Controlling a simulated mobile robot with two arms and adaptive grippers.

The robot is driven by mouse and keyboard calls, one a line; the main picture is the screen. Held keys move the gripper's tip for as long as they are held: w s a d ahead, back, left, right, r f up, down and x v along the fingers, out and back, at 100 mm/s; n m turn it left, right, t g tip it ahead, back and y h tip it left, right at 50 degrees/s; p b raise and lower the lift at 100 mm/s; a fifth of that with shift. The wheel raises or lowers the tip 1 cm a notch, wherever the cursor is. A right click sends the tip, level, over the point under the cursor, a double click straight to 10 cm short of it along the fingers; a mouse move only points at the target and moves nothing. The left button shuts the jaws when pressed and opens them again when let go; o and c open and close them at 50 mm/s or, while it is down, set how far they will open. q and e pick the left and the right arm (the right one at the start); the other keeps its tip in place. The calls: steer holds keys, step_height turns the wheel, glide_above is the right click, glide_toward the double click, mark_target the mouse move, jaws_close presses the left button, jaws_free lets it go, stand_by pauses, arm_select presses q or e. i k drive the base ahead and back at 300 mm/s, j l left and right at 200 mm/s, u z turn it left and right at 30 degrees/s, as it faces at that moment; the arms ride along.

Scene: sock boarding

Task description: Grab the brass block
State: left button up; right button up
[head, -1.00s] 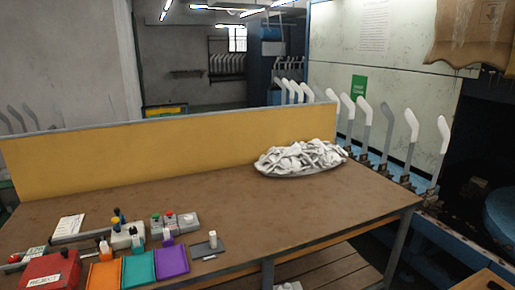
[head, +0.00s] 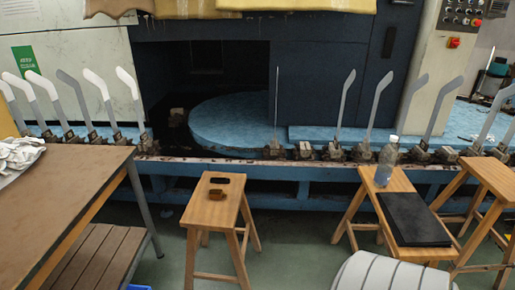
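A small brown-orange block (head: 217,194) lies on the seat of a wooden stool (head: 199,213), just in front of a dark slot in the seat. It could be the brass block, but it is too small to be sure of the metal. Neither of my grippers shows in the head view.
A brown table (head: 62,198) with white socks (head: 18,153) stands at the left. Other wooden stools stand at the right, one bearing a bottle (head: 387,160) and a black folder (head: 413,219). A machine with upright grey boards (head: 347,97) runs behind. Floor shows between table and stool.

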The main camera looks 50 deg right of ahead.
mark_target(214, 193)
steer(key=z, duration=1.35)
steer(key=i+l+u, duration=0.1)
steer(key=i, duration=0.1)
